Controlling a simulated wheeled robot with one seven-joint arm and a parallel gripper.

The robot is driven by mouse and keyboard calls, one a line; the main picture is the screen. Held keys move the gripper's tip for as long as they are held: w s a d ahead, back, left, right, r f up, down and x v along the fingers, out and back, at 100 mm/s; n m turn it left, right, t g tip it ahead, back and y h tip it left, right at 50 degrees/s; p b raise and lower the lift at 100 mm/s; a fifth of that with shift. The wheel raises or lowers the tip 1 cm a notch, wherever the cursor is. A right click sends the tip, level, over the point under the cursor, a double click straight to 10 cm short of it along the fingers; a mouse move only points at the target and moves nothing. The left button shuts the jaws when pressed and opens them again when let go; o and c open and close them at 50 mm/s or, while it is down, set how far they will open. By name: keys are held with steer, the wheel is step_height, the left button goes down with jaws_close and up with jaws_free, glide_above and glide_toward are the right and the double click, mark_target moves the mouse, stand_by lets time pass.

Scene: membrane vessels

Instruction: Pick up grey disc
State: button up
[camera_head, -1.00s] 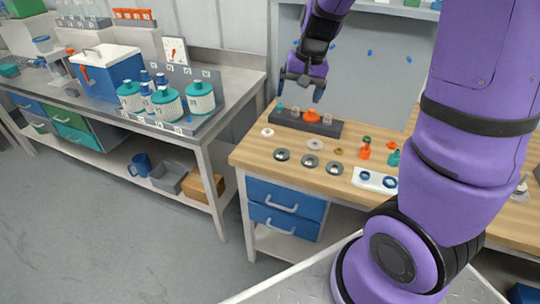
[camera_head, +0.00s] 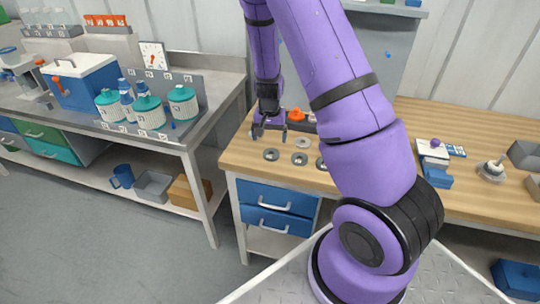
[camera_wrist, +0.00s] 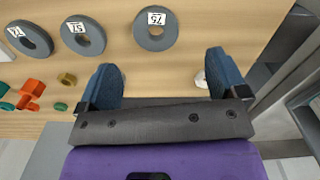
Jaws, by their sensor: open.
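Three flat grey ring-shaped discs with white number labels lie on the wooden bench. In the head view they form a row: left disc (camera_head: 271,154), middle disc (camera_head: 300,159) and right disc (camera_head: 321,163), the last partly covered by my arm. The wrist view shows them along its top: a disc (camera_wrist: 155,31), another (camera_wrist: 82,36) and one at the left (camera_wrist: 30,39). My gripper (camera_head: 270,136) is open and empty, low over the bench behind the left disc. In the wrist view my gripper's fingers (camera_wrist: 164,62) are apart, with that disc just beyond their tips.
A pale ring (camera_head: 302,142) and an orange part (camera_head: 296,115) are near my gripper. In the wrist view, orange fittings (camera_wrist: 30,92) and a brass nut (camera_wrist: 67,79) lie left, and a white piece (camera_wrist: 201,78) is partly hidden by the right finger.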

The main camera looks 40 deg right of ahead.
mark_target(271, 151)
steer(key=shift+s+f, duration=0.2)
steer(key=shift+f, duration=1.6)
steer(key=shift+s+f, duration=0.15)
steer(key=shift+f, duration=1.6)
steer(key=c, duration=1)
steer(key=shift+r, duration=0.2)
